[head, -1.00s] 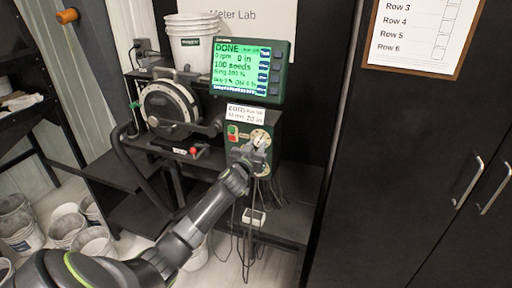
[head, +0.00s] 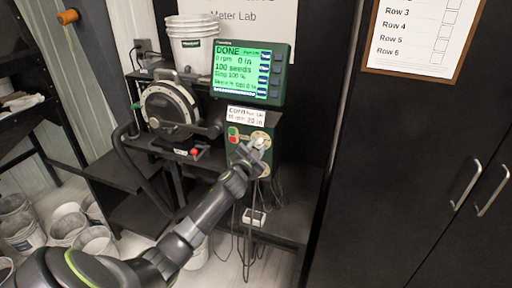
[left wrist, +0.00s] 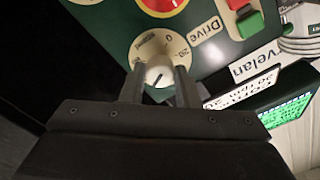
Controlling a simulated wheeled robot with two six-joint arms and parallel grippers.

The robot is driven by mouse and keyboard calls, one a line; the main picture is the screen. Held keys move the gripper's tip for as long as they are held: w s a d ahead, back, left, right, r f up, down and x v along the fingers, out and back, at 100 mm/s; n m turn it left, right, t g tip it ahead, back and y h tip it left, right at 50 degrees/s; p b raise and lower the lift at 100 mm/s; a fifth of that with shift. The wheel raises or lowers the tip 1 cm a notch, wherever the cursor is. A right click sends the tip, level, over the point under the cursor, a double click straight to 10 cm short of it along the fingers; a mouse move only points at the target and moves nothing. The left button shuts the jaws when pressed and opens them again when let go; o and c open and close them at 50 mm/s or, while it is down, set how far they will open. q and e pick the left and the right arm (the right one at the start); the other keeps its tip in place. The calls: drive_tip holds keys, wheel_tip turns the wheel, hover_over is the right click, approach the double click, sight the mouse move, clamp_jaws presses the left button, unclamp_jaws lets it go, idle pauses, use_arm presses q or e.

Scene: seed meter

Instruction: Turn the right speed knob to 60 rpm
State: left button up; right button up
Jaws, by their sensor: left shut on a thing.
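A cream knob (left wrist: 158,74) sits on a round cream dial plate (left wrist: 151,45) in the left wrist view; "0" and "20" are legible on the plate. A short dark line shows on the knob's lower side, away from the "0". My left gripper (left wrist: 160,72) has one finger on each side of the knob and is shut on it. In the head view my left gripper (head: 254,153) is at the front of the green control panel (head: 235,155) and partly hides the dial. My right gripper is not in view.
A screen (head: 240,72) above the panel reads "DONE", "0 rpm" and "100 seeds". Green and red buttons (head: 233,135) are left of the dial. A seed meter disc (head: 170,107) stands further left. Black cabinet doors (head: 420,150) stand at right.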

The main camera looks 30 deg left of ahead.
use_arm(q)
drive_tip(key=m+p, duration=0.2)
drive_tip(key=m, duration=0.4)
drive_tip(key=shift+r+m, duration=0.1)
drive_tip(key=shift+m, duration=0.2)
drive_tip(key=m+p, duration=0.1)
drive_tip(key=m, duration=0.4)
idle(0.4)
drive_tip(key=o, duration=1)
drive_tip(key=shift+c, duration=0.2)
drive_tip(key=shift+s+d+p, duration=0.1)
drive_tip(key=shift+s+p, duration=0.2)
drive_tip(key=shift+s, duration=0.2)
drive_tip(key=b+v, duration=0.1)
drive_tip(key=v, duration=1.5)
drive_tip(key=shift+s+d, duration=0.2)
